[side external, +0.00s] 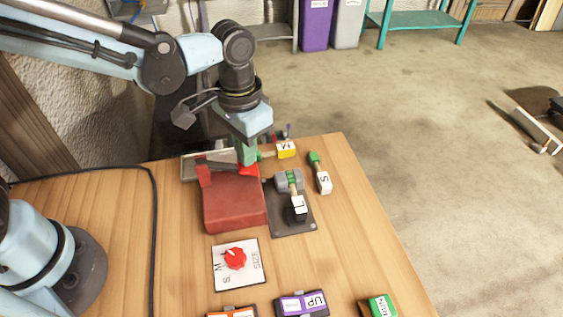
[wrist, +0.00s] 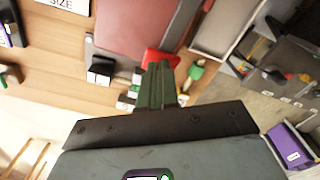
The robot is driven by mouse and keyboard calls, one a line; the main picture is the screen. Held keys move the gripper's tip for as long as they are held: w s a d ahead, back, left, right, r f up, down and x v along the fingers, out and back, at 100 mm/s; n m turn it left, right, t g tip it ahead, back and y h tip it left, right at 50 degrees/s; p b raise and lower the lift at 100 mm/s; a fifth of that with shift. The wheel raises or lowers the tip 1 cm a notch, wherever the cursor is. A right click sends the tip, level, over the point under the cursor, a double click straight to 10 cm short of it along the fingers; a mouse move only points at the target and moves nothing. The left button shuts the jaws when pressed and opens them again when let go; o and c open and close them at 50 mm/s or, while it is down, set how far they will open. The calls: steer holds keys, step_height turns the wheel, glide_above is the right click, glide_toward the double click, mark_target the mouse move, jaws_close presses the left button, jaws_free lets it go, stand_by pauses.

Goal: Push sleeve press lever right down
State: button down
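The sleeve press is a dark red box (side external: 235,203) on the wooden table. Its lever is a dark bar (side external: 218,166) along the box's far edge, with a red end (side external: 249,170) at the right. My gripper (side external: 247,160) points down at this red end, its green fingers side by side with nothing seen between them. In the wrist view, the fingertips (wrist: 159,66) overlap the red end (wrist: 160,60), and the dark bar (wrist: 183,25) runs up from it. I cannot tell whether they touch. The fingers hide part of the lever end.
A black L block (side external: 297,210) sits at a dark plate (side external: 290,229) right of the press. A yellow M block (side external: 286,149) and a white S block (side external: 323,184) lie nearby. A metal tray (side external: 190,172) is behind.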

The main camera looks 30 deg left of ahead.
step_height(320, 180, up, 9)
stand_by(1.1)
steer(key=s+a+f+n+t, duration=0.1)
steer(key=s+a+t, duration=0.1)
steer(key=a, duration=0.5)
steer(key=s+a+f+n+t, duration=0.2)
steer(key=a+t, duration=0.3)
steer(key=a, duration=0.3)
steer(key=shift+s+a, duration=0.15)
steer(key=shift+a, duration=0.15)
